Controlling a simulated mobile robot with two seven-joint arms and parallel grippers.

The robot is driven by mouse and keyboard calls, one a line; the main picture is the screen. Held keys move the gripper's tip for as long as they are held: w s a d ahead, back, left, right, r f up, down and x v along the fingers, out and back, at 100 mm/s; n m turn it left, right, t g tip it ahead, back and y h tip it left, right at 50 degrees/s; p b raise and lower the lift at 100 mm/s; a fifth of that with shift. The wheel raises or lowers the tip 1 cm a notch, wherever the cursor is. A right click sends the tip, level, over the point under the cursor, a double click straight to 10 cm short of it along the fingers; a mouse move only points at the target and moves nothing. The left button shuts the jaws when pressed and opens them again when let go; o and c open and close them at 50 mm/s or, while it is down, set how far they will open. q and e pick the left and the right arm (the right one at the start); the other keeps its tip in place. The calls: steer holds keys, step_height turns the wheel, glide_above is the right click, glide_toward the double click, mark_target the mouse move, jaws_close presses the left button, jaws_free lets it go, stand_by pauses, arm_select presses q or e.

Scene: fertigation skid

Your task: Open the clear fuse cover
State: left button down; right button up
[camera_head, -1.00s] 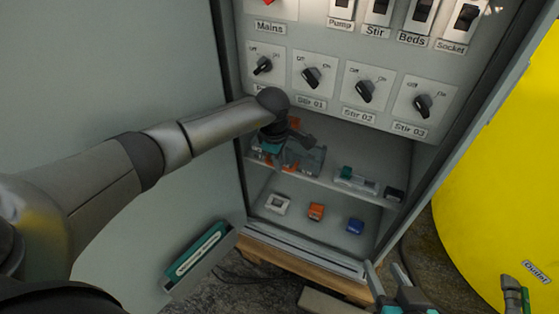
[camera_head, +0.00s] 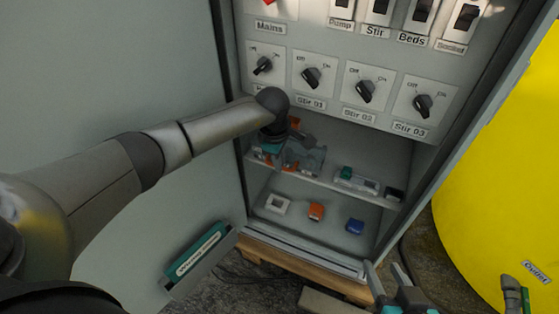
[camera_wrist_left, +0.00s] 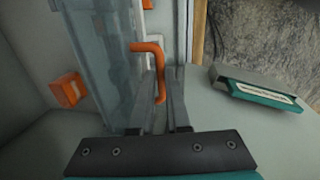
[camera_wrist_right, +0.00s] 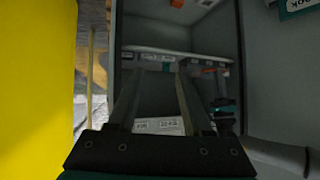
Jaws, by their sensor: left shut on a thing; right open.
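The clear fuse cover (camera_head: 312,158) is on the shelf inside the cabinet, below the row of knobs. In the left wrist view the cover (camera_wrist_left: 95,55) is a see-through bluish panel with an orange handle (camera_wrist_left: 157,62) at its edge. My left gripper (camera_head: 290,145) is at the cover, its fingers (camera_wrist_left: 160,82) shut on the orange handle. In the head view the wrist hides part of the cover. My right gripper (camera_head: 386,274) is open and empty, low in front of the cabinet; its spread fingers show in the right wrist view (camera_wrist_right: 155,75).
White (camera_head: 278,203), orange (camera_head: 316,211) and blue (camera_head: 355,226) small parts lie on the lower shelf. A green-tipped part (camera_head: 355,181) sits right of the cover. The cabinet door (camera_head: 150,80) stands open at left with a document holder (camera_head: 198,252). A yellow tank (camera_head: 500,170) stands at right.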

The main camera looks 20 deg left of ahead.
stand_by(0.4)
arm_select(q)
steer(key=shift+r, duration=0.15)
steer(key=shift+w+r+p, duration=0.1)
steer(key=shift+r+p, duration=0.3)
steer(key=shift+w+r+p, duration=0.35)
steer(key=shift+r, duration=0.55)
steer(key=shift+w+r+p, duration=0.4)
steer(key=shift+r, duration=0.45)
steer(key=shift+w+r+p, duration=0.35)
steer(key=shift+r, duration=0.55)
arm_select(e)
steer(key=s+d+g+h, duration=0.3)
steer(key=s+d+g, duration=0.2)
steer(key=d, duration=0.1)
steer(key=shift+s+d+r, duration=0.2)
steer(key=shift+r, duration=0.1)
arm_select(q)
steer(key=shift+r, duration=0.1)
arm_select(e)
steer(key=shift+m, duration=0.3)
arm_select(q)
steer(key=c, duration=0.9)
jaws_free()
steer(key=shift+w, duration=0.15)
arm_select(e)
steer(key=shift+w, duration=0.1)
